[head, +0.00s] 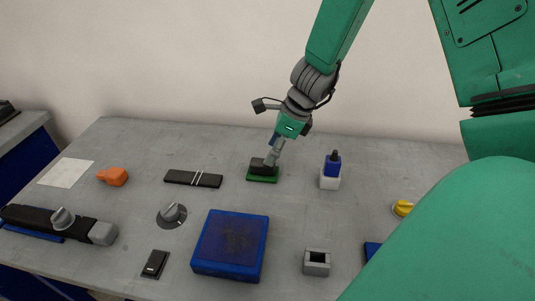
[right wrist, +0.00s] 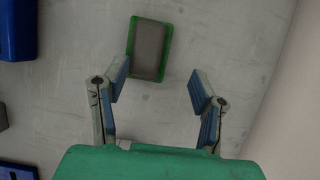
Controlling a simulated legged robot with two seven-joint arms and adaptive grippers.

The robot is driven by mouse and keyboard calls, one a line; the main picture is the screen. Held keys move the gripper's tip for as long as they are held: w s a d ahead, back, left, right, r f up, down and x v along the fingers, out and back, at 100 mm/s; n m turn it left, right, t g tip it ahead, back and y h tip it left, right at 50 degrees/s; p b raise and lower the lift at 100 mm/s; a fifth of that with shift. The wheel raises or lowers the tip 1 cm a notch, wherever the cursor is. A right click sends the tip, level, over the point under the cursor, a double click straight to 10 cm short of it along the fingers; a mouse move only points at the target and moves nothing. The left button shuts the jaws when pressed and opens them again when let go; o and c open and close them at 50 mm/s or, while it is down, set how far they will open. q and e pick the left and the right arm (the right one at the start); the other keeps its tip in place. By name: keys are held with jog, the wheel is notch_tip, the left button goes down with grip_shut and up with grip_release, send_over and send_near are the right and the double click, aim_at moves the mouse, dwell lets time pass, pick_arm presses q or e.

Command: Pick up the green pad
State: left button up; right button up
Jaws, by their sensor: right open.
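The green pad (head: 263,180) lies flat on the grey table toward its back. It shows a green rim and a dark upper part. In the right wrist view the pad (right wrist: 150,48) has a grey centre inside a green rim. My left gripper is out of view.
A blue box (head: 230,246) stands in front of the pad. A black bar (head: 193,179) lies left of it, and a white block with a blue top (head: 330,172) stands right. A grey knob (head: 171,214) and an orange piece (head: 113,177) are farther left. Bare table surrounds the pad.

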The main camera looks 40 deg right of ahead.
aim_at(260, 162)
jog(key=a+f, duration=0.1)
jog(key=a+f+b, duration=0.1)
jog(key=shift+w+f, duration=0.3)
jog(key=shift+w+a+f, duration=0.1)
jog(key=shift+w+a, duration=0.05)
jog(key=shift+a, duration=0.4)
jog(key=shift+w+a+f, duration=0.1)
jog(key=shift+a, duration=0.4)
jog(key=shift+a+r, duration=0.15)
jog(key=shift+s+d, duration=0.1)
jog(key=shift+d, duration=0.35)
jog(key=c, duration=0.9)
jog(key=shift+d+f, duration=0.2)
jog(key=shift+d, duration=0.2)
jog(key=c, duration=0.3)
jog(key=shift+s+d+f, duration=0.1)
jog(key=shift+s+d, duration=0.05)
jog(key=shift+d, duration=0.2)
jog(key=shift+a+r, duration=0.25)
jog(key=shift+a, duration=0.05)
notch_tip(260, 162, up, 10)
jog(key=p, duration=0.3)
jog(key=shift+f, duration=0.25)
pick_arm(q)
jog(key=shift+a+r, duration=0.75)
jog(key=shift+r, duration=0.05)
pick_arm(e)
jog(key=shift+w+r, duration=0.1)
jog(key=shift+w, duration=0.1)
